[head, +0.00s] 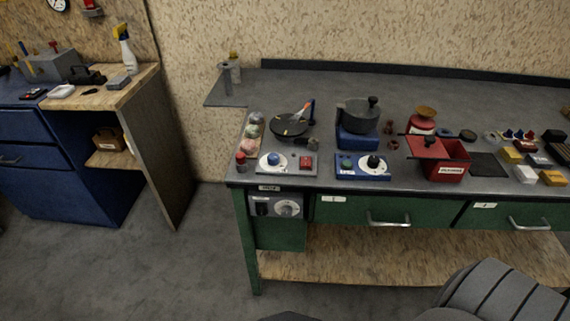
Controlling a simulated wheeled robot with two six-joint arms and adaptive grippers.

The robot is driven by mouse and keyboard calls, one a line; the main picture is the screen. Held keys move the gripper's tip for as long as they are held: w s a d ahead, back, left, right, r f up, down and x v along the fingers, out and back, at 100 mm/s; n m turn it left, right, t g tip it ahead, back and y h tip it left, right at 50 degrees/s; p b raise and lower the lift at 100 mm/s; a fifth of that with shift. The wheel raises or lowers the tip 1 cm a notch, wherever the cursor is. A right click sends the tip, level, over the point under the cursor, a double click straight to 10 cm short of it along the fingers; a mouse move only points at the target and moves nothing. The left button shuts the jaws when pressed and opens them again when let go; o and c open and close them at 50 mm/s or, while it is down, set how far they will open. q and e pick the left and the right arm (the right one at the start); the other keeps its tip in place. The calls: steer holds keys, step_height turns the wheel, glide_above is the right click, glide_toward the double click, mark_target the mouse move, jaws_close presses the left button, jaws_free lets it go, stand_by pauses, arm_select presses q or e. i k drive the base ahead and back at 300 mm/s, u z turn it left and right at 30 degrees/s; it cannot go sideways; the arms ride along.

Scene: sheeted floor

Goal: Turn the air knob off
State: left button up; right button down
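A control box (277,208) hangs under the front left corner of the workbench. It has a dark knob (262,208) on its left and a round pale dial (288,208) on its right. A small label (270,188) sits above it, too small to read for sure. I cannot tell which way the knob points. On the bench above, a grey plate (288,170) carries a blue-and-white dial (272,160) and a red button (305,161). A blue plate (362,174) carries a green part and a black knob (374,162). Neither of my grippers is in view.
The bench top holds a black pan (289,125), a grey pot (358,116), a red box (444,168) and several small blocks at right. Green drawers (385,213) face front, above a low wooden shelf (400,260). Open floor (120,265) lies left, before a blue cabinet (60,185).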

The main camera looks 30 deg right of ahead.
mark_target(273, 159)
steer(key=u, duration=0.05)
steer(key=k, duration=0.5)
steer(key=z, duration=1.85)
steer(key=i, duration=1.35)
steer(key=u, duration=1.3)
